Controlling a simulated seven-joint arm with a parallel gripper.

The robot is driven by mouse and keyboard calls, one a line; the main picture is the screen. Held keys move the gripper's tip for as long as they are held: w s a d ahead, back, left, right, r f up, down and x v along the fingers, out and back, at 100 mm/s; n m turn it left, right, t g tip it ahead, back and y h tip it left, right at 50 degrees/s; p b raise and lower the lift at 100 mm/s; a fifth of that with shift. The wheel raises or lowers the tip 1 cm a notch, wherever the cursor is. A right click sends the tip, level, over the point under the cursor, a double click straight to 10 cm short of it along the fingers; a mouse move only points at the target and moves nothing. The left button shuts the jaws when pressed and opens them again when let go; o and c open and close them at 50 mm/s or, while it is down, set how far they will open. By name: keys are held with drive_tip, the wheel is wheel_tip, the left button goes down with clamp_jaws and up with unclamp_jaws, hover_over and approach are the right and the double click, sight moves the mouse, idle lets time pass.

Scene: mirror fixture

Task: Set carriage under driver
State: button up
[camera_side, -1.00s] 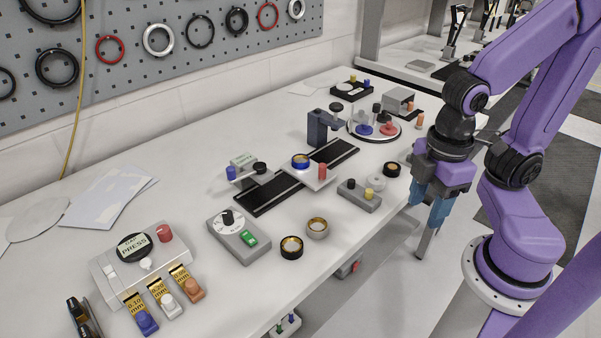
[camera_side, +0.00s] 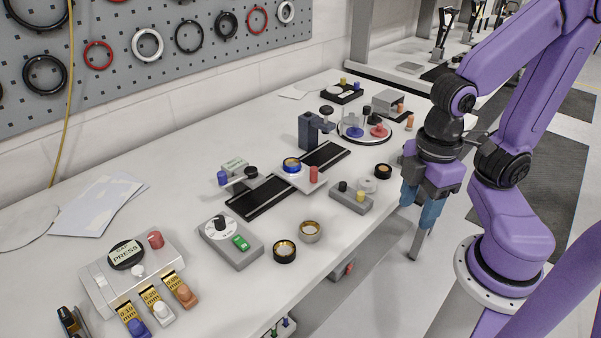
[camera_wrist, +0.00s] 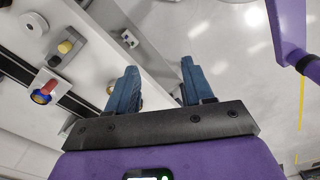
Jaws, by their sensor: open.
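The carriage (camera_side: 285,169) is a pale plate on a black rail (camera_side: 262,203). It bears a blue-and-gold ring (camera_side: 292,164) and a red knob (camera_side: 314,174); the knob also shows in the wrist view (camera_wrist: 52,86). What looks like the driver (camera_side: 308,130) is a dark blue-grey post with an overhanging arm and black knob, farther up the rail. The carriage sits on the near side of it, not beneath the arm. My gripper (camera_side: 422,205) is open and empty, beyond the table's right edge and pointing down. Its blue fingers show apart in the wrist view (camera_wrist: 158,85).
A grey block with black and yellow knobs (camera_side: 350,199) lies between carriage and table edge. Loose rings (camera_side: 284,252) and a dial box (camera_side: 233,243) stand nearer. A round tray with coloured knobs (camera_side: 364,132) stands behind. Floor below my gripper is clear.

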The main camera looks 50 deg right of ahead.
drive_tip(key=shift+c, duration=0.4)
wheel_tip(320, 180, up, 4)
drive_tip(key=m, duration=1)
hover_over(314, 168)
wheel_tip(314, 168, down, 17)
drive_tip(key=shift+f, duration=0.15)
clamp_jaws()
